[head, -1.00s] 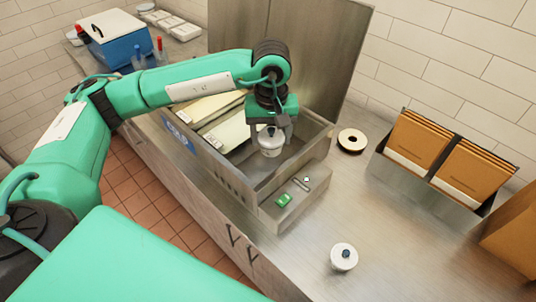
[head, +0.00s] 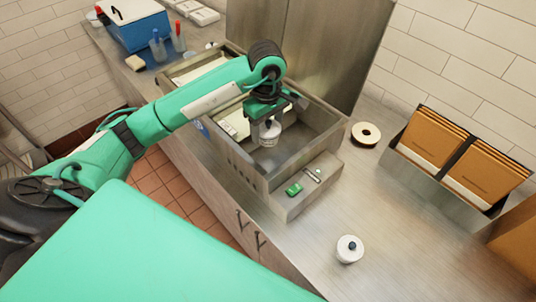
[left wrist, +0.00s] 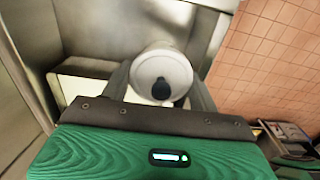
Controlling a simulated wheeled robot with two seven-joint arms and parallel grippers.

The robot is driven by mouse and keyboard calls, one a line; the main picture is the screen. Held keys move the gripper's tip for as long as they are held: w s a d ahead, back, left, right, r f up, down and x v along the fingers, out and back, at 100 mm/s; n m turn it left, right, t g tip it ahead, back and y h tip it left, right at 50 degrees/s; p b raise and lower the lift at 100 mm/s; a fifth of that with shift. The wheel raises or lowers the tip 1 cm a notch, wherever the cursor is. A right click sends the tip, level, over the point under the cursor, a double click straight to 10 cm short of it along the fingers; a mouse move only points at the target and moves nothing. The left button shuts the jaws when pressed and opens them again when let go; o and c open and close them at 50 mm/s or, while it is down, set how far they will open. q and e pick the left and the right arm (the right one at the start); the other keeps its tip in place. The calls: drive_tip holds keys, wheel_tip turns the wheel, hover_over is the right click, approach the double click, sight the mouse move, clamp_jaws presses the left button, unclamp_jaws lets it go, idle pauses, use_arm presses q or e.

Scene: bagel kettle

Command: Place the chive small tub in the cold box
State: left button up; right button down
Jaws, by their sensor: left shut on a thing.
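My left gripper (head: 267,120) is shut on a white small tub (head: 268,139) with a dark knob on its lid. The tub hangs upright over the open metal box (head: 312,155), within its walls; I cannot tell if it touches the floor. In the left wrist view the tub (left wrist: 160,62) is between the fingers, beside a box wall. I cannot read a label on it. A similar white tub (head: 349,250) with a dark knob stands on the counter at the front right. My right gripper is not in view.
Pale flat packs (head: 235,122) lie in the box's left part. A low metal step (head: 305,195) with a green item (head: 294,189) adjoins its front right. A blue cooler (head: 138,28) stands at the back left.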

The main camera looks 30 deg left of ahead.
use_arm(q)
wheel_tip(320, 180, down, 9)
drive_tip(key=shift+r+p, duration=0.1)
drive_tip(key=shift+p, duration=1.15)
wheel_tip(320, 180, down, 4)
drive_tip(key=shift+r+p, duration=0.2)
drive_tip(key=shift+p, duration=0.45)
drive_tip(key=shift+f, duration=0.3)
drive_tip(key=o, duration=1)
drive_tip(key=shift+r, duration=0.25)
wheel_tip(320, 180, up, 11)
drive_tip(key=b, duration=0.5)
drive_tip(key=shift+f, duration=0.15)
drive_tip(key=shift+r, duration=0.55)
